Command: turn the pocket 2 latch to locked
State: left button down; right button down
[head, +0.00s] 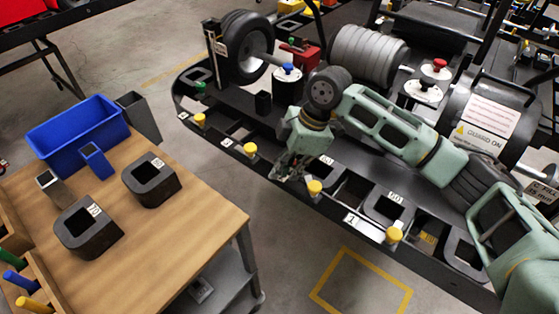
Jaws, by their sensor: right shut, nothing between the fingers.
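My right arm comes in from the right, and its gripper (291,170) points down at the front edge of the black kart rail (217,131). The gripper is shut and empty. A yellow latch knob (314,187) stands just right of the fingers; by its place in the row it seems to be the pocket 2 latch. I cannot tell whether they touch, or whether the latch is locked. The gripper hides the rail around the fingers, and no 2 label is readable. My left gripper is out of view.
Other yellow knobs (394,234) line the rail; a plate marked 1 (352,220) is nearby. A wooden table (187,215) at left holds a blue bin (78,133) and dark blocks (151,180). Floor between is clear.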

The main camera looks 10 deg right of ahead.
jog(key=shift+d, duration=0.8)
jog(key=shift+w+d+p, duration=0.1)
jog(key=shift+p, duration=0.4)
